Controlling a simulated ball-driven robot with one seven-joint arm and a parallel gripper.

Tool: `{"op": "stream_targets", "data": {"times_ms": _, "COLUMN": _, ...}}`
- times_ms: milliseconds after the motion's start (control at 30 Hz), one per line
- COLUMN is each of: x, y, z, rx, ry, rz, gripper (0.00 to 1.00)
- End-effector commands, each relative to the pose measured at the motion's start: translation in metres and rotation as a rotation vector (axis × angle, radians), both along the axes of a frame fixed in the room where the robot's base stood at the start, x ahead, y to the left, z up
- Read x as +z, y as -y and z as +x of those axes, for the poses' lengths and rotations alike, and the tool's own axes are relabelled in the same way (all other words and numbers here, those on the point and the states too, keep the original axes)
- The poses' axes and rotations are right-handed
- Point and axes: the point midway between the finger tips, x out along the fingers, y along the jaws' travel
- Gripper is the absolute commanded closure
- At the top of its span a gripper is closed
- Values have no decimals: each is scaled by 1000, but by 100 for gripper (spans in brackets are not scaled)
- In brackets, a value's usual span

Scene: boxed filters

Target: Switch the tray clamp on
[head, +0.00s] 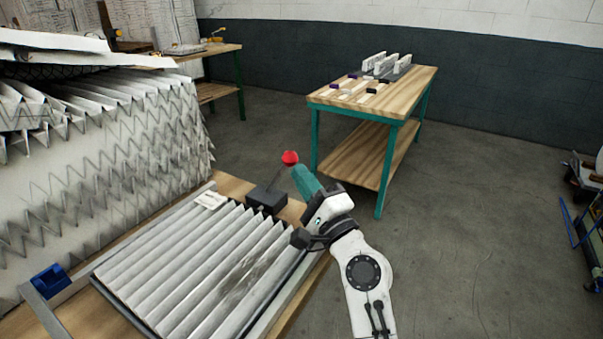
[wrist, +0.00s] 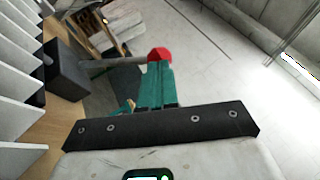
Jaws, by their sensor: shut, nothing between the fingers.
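The tray clamp (head: 266,200) is a dark box with a grey lever ending in a red knob (head: 290,157), at the far end of the pleated filter tray. The lever tilts up and to the right in the head view. In the wrist view the clamp box (wrist: 66,70) is at left and the red knob (wrist: 159,54) is just beyond my fingertips. My gripper (head: 300,172), with teal fingers, is shut and empty. Its tips are close to the knob; I cannot tell whether they touch it. The filter (head: 200,265) lies in its tray on the wooden bench.
A large stack of pleated filters (head: 100,160) stands at left. A blue block (head: 50,281) sits at the tray's near left corner. A wooden table with teal legs (head: 405,95) stands behind, holding small parts.

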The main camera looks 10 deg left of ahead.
Motion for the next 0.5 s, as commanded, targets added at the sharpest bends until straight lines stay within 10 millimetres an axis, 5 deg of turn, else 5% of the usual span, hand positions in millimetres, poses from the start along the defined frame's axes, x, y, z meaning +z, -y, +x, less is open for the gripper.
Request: {"op": "stream_targets", "data": {"times_ms": 500, "x": 3, "y": -5, "z": 5, "rx": 1, "ry": 0, "rz": -1, "gripper": 100}}
